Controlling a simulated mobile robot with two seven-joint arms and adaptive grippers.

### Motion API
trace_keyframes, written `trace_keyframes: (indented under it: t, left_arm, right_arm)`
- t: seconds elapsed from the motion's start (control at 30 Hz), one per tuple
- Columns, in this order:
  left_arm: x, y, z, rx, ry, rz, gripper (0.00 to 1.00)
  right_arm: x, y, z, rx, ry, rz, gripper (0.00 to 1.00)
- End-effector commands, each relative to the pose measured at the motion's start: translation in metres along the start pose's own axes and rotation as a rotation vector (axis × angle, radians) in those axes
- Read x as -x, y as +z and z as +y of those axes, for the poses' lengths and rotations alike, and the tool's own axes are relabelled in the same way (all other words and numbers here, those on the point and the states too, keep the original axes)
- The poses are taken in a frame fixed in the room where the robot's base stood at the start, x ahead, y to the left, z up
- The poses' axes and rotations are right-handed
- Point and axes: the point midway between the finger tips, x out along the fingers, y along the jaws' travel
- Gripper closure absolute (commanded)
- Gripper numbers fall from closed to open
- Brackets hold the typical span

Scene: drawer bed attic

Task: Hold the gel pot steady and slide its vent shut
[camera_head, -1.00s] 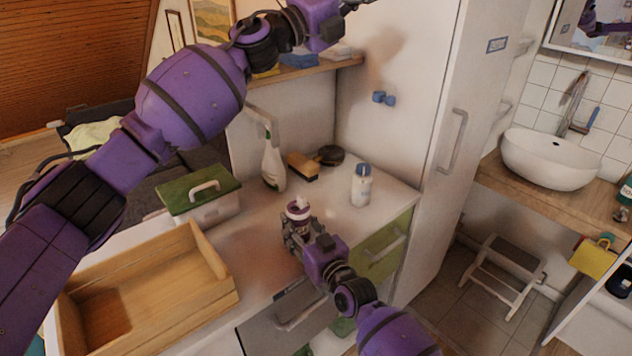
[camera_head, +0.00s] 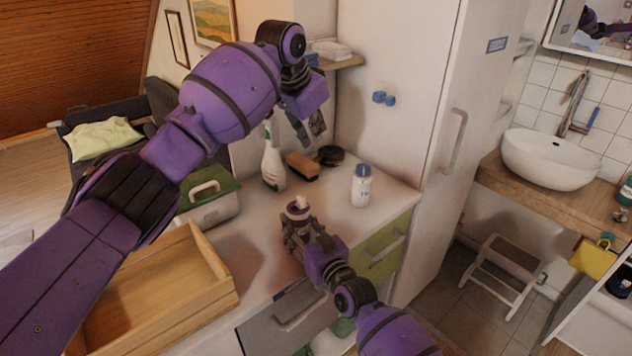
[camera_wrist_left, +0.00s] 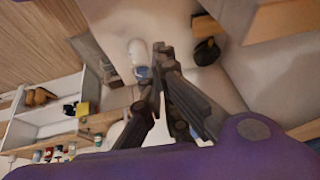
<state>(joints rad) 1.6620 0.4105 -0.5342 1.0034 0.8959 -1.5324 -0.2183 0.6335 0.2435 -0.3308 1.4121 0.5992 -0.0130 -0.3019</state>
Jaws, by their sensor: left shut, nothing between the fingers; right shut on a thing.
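The gel pot (camera_head: 298,207), a small pot with a white top and a dark reddish band, stands near the front edge of the white counter. My right gripper (camera_head: 297,232) is shut on it, and the fingers hide its lower part. The vent is too small to make out. My left gripper (camera_head: 309,133) is shut and empty, pointing down in the air above and behind the pot, apart from it. Its dark fingers (camera_wrist_left: 160,62) also show in the left wrist view.
A white bottle with a blue cap (camera_head: 361,186) stands right of the pot. A green-lidded box (camera_head: 212,199) and a wooden tray (camera_head: 205,262) are at left.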

Motion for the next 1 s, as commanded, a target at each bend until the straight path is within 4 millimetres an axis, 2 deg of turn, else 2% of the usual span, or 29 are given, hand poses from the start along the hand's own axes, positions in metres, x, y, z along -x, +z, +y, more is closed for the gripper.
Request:
trace_keyframes:
  t: [0.1,0.2,0.37,0.83,1.0]
  left_arm:
    - [0.0,0.015,0.026,-0.013,0.104,-0.073,1.0]
    - [-0.001,0.021,0.036,-0.019,0.146,-0.102,1.0]
    - [-0.017,0.026,0.041,-0.021,0.157,-0.112,1.0]
    - [-0.099,0.034,0.053,-0.02,0.154,-0.11,1.0]
    - [-0.092,0.048,0.049,-0.021,0.151,-0.107,1.0]
  right_arm:
    - [0.0,0.0,0.0,0.0,0.0,0.0,0.86]
    - [0.0,0.0,0.0,0.0,0.0,0.0,0.86]
    - [0.0,0.0,0.0,0.0,0.0,0.0,0.86]
    - [0.0,0.0,0.0,0.0,0.0,0.0,0.86]
    - [0.0,0.0,0.0,0.0,0.0,-0.001,0.86]
